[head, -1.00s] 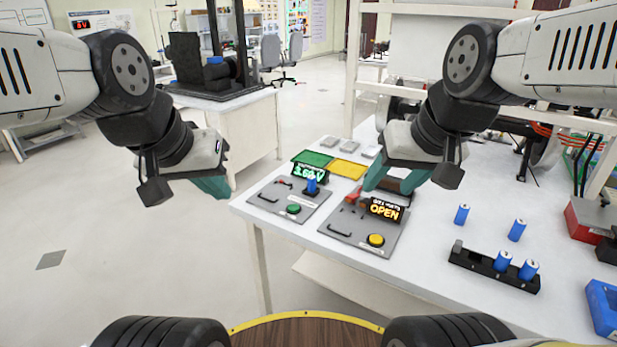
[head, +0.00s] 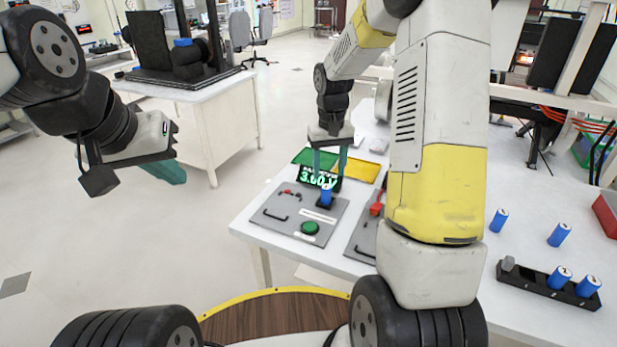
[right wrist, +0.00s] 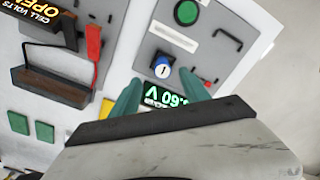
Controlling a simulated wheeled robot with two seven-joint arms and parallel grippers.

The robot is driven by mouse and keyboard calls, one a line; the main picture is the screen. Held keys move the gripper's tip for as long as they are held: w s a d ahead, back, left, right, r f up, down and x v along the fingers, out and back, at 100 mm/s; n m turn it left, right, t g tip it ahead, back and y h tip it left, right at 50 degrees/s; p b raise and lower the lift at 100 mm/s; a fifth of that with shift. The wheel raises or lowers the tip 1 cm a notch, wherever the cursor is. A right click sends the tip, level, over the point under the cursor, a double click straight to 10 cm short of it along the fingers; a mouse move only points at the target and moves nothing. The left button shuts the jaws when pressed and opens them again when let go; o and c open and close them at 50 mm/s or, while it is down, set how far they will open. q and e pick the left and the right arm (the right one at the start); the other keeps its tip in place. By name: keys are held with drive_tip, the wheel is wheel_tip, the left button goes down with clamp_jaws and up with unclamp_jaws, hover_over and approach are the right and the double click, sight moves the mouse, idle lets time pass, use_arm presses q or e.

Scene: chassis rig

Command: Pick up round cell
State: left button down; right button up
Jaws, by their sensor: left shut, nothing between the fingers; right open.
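A blue round cell (head: 326,196) stands upright on the left grey test panel (head: 276,222), in front of a display (head: 318,176) reading about 3.60 V. My right gripper (head: 330,170) is open and points down just behind and above this cell. In the right wrist view the cell (right wrist: 163,74) shows just beyond the space between the two teal fingertips (right wrist: 160,92), not gripped. Other blue cells stand on the table (head: 498,220) (head: 559,235) and in a black rack (head: 526,282). My left gripper (head: 168,172) is shut and empty over the floor at the left.
A green tray (head: 308,157) and a yellow tray (head: 361,169) lie behind the panels. The second grey panel (head: 362,240) is partly hidden by my right arm. A red box (head: 606,214) stands at the right edge. The floor at left is open.

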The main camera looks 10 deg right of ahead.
sight(327, 187)
drive_tip(key=f, duration=0.7)
drive_tip(key=shift+w+a+f, duration=0.1)
drive_tip(key=shift+a+f, duration=0.1)
drive_tip(key=shift+f, duration=0.1)
clamp_jaws()
